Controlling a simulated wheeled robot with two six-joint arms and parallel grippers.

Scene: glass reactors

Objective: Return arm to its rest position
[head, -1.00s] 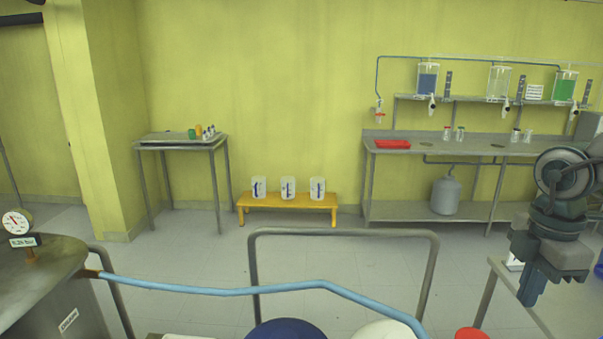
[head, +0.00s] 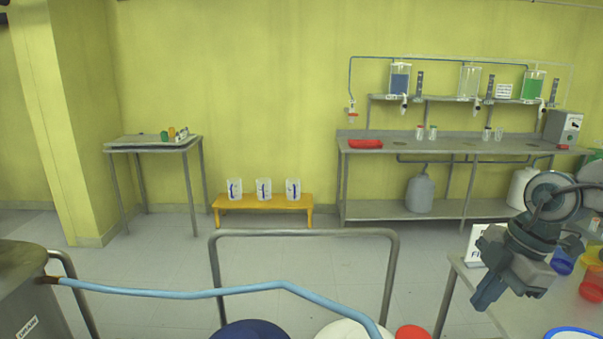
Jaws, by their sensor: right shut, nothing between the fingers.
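My right gripper (head: 487,292) is at the lower right of the head view, on an arm that comes in from the right edge. Its fingers point down and to the left, above the near edge of the table on the right (head: 447,293). It is shut and holds nothing. It touches no object that I can make out. My left arm and gripper are not in view.
A blue hose (head: 205,293) and a grey rail (head: 300,233) cross the front.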

